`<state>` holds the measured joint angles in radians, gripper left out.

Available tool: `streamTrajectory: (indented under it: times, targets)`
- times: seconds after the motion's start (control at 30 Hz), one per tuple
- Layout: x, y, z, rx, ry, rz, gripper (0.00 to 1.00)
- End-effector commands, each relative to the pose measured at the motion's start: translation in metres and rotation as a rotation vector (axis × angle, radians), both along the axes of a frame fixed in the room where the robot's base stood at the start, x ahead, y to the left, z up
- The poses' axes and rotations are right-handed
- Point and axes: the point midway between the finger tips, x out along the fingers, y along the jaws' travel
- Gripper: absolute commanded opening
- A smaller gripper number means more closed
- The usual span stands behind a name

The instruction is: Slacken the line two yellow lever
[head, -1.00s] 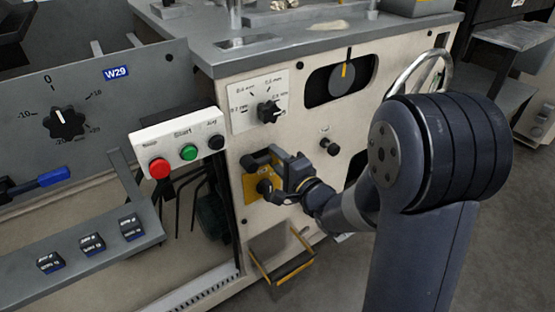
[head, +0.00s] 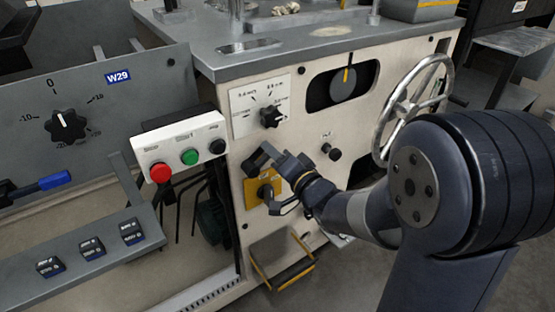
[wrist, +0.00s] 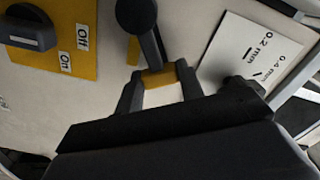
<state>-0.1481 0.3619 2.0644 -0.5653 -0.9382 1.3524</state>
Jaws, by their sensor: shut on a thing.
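The lever shows in the wrist view as a dark arm with a rounded pivot head (wrist: 138,18) and a yellow end (wrist: 158,78). My gripper (wrist: 158,72) is shut on that yellow end, one finger on each side. In the head view the lever's dark pivot (head: 257,158) stands on the cream machine front, above a yellow plate. My gripper (head: 284,166) is at the lever, coming from the right. Its fingers hide the yellow end there. I cannot read the lever's exact angle.
Below the lever is a dark rotary switch (head: 266,193) on a yellow Off/On plate (wrist: 66,62). A thickness dial (head: 271,116) is above, and a red, green and black button box (head: 180,149) is left. A black knob (head: 333,152) and a metal handwheel (head: 386,112) are to the right.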

Motion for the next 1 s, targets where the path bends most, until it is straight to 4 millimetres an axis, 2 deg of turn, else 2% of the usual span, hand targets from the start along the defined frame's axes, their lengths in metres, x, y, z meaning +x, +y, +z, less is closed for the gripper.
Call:
streamTrajectory:
  times: [0.53,1.0]
  targets:
    - [-0.012,0.017,0.018,-0.391,-0.262,0.0,0.0]
    - [-0.016,0.023,0.024,-0.534,-0.358,0.0,0.0]
